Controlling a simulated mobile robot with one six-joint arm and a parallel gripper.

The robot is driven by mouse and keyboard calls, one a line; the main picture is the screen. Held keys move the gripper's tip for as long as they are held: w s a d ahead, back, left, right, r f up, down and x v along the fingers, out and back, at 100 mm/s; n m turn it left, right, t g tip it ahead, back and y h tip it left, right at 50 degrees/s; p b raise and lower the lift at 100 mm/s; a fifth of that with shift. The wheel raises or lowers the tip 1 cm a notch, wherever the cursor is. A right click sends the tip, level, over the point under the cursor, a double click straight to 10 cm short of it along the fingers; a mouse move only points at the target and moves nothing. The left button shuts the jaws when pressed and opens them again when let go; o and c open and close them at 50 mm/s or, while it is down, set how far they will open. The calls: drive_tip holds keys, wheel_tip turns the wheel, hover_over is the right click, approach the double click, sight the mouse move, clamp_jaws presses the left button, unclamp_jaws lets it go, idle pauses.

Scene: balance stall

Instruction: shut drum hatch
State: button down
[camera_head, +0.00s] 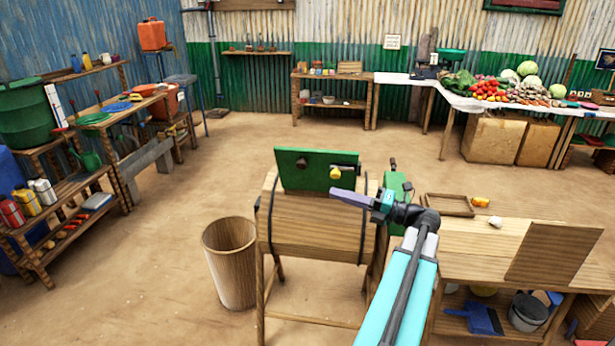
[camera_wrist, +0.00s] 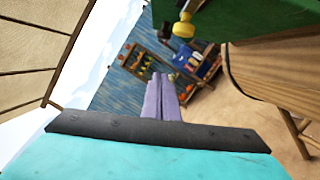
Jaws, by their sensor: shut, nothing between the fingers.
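The wooden drum (camera_head: 312,228) lies sideways on a wooden stand in the middle of the head view. Its green hatch (camera_head: 305,168) stands raised, upright along the top of the drum, with a yellow knob (camera_head: 335,173) and a dark latch bar on its face. My gripper (camera_head: 335,193) has purple fingers pressed together, just below the knob in the picture and above the drum's right part. I cannot tell whether it touches anything. In the wrist view the closed fingers (camera_wrist: 160,78) point past the hatch (camera_wrist: 270,18), the knob (camera_wrist: 183,28) and the drum (camera_wrist: 275,75).
A wooden bench (camera_head: 480,245) with a tray (camera_head: 447,205) is at the right. A green part (camera_head: 396,190) sits by the drum's right end. Open floor lies behind and left.

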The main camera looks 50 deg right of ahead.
drive_tip(key=w+r+p, duration=0.2)
drive_tip(key=w+p, duration=0.4)
drive_tip(key=w, duration=0.5)
drive_tip(key=shift+w+a+r, duration=0.15)
drive_tip(key=shift+r, duration=0.2)
idle(0.5)
